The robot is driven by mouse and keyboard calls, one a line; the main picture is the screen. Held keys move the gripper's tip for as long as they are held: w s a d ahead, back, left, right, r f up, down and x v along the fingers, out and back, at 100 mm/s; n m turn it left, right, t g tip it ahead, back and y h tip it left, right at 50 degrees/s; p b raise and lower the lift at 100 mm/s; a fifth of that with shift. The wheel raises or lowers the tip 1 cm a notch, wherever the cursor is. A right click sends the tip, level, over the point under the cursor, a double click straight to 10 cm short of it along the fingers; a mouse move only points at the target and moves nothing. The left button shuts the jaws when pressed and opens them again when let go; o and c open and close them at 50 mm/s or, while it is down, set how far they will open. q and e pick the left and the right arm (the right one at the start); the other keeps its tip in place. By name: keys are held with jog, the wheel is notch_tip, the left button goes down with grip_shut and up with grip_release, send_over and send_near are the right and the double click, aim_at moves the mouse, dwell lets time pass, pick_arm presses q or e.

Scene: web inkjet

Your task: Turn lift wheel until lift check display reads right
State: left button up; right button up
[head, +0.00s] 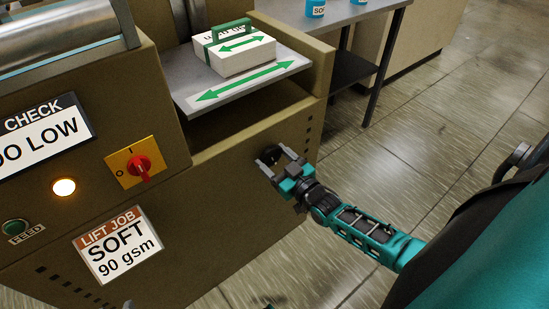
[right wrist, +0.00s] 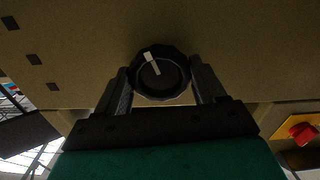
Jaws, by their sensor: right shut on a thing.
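The lift wheel is a dark round knob (right wrist: 160,76) with a white mark on its face, on the tan machine's front panel. In the right wrist view the mark points up and slightly left. My right gripper (head: 270,162) is shut on the wheel, with one finger on each side; in the head view the gripper partly hides it. The lift check display (head: 45,138) is at the left edge, partly cut off; the visible text reads "CHECK" and "OO LOW". The lift job card (head: 118,246) reads "SOFT 90 gsm". My left gripper does not show.
A shelf (head: 186,92) above the wheel holds a white pack (head: 240,54). Open floor lies to the right.

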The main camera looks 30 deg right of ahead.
jog(key=m, duration=0.5)
jog(key=shift+m, duration=2.4)
jog(key=o, duration=1)
jog(key=shift+o, duration=0.2)
